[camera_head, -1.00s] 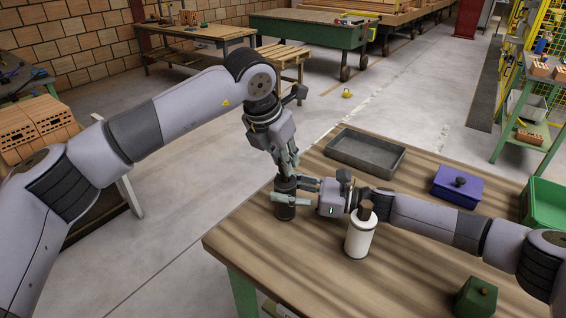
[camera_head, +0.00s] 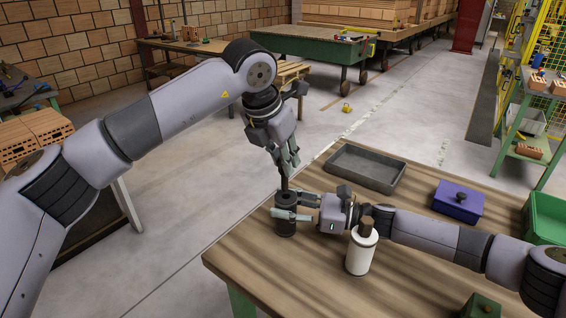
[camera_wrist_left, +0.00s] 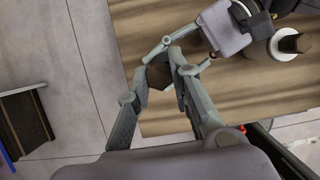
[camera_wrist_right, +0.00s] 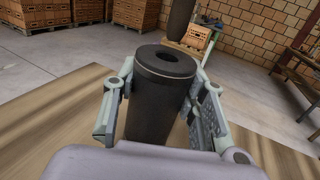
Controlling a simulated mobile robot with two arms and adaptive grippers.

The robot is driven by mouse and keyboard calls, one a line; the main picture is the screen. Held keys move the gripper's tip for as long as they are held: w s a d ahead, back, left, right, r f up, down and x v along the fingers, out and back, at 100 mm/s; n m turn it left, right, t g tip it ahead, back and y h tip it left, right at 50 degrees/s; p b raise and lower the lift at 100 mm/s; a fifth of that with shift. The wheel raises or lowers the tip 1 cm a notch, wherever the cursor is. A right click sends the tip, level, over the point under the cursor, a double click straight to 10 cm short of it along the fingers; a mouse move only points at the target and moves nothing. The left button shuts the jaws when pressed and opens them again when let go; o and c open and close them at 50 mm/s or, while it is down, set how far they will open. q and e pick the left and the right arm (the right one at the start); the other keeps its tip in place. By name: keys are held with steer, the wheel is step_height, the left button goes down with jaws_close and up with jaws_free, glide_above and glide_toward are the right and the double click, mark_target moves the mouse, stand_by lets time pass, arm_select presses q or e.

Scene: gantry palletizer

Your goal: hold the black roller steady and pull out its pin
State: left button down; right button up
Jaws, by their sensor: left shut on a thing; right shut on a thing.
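The black roller (camera_head: 285,227) stands upright near the table's left edge. My right gripper (camera_head: 286,208) is shut around its upper part; the right wrist view shows a finger on each side of the roller (camera_wrist_right: 155,110). Its top hole is open and empty there. My left gripper (camera_head: 287,168) is above the roller, shut on the dark pin (camera_head: 285,184). The pin's lower end (camera_wrist_right: 181,20) hangs above and apart from the roller in the right wrist view. In the left wrist view the pin (camera_wrist_left: 158,75) sits between the fingers.
A white roller with a brown pin (camera_head: 360,253) stands close to my right wrist. A grey tray (camera_head: 340,175), a blue box (camera_head: 452,205), a green bin (camera_head: 548,225) and a small green box (camera_head: 478,306) are on the wooden table (camera_head: 300,280). The front middle is clear.

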arm_select(q)
steer(key=shift+r, duration=0.4)
steer(key=shift+r, duration=0.1)
steer(key=shift+r, duration=3.9)
arm_select(e)
steer(key=o, duration=1.4)
steer(key=shift+o, duration=0.2)
